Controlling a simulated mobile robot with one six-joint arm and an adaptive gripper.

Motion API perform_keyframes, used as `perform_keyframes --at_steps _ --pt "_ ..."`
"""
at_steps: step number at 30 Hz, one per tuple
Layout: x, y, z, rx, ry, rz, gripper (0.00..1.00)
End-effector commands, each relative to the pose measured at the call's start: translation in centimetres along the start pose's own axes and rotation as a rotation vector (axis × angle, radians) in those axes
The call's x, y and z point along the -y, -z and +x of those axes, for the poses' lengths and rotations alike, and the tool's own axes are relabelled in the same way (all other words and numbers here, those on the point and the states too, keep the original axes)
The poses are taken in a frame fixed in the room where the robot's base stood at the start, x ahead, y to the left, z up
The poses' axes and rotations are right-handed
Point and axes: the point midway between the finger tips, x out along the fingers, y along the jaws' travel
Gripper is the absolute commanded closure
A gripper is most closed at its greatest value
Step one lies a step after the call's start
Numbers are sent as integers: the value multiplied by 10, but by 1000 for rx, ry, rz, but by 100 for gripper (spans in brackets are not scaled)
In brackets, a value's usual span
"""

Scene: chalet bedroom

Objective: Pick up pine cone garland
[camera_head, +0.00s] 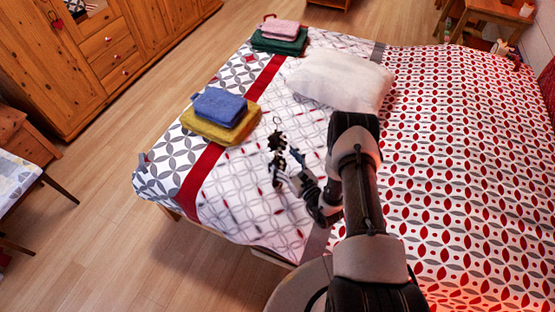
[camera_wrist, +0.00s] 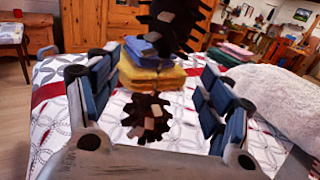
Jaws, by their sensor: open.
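The pine cone garland (camera_head: 277,142) shows as a dark, lumpy string with a small loop at its top end, over the white patterned part of the bed. In the wrist view, one dark brown cone (camera_wrist: 147,117) shows between the fingers, and another (camera_wrist: 172,25) looms large at the top edge. My gripper (camera_head: 289,168) is open, close beside the garland's lower part on its right. In the wrist view my gripper (camera_wrist: 157,95) has its two blue-padded fingers wide apart, with a cone framed between them. I cannot tell whether either finger touches it.
The bed (camera_head: 450,170) has a red-and-grey patterned cover. A blue towel (camera_head: 220,106) on a yellow towel (camera_head: 222,127) lies left of the garland. A white pillow (camera_head: 342,80) lies beyond it. Pink and green folded towels (camera_head: 280,38) lie at the far corner.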

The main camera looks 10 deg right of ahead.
Motion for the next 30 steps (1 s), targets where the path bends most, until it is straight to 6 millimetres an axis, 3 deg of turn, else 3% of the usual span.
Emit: perform_keyframes --at_steps 6,14,30 --pt "-1 1 29 3 -2 -3 27" --pt "-1 0 31 1 -1 0 27" --pt "-1 1 31 1 -1 -1 62"
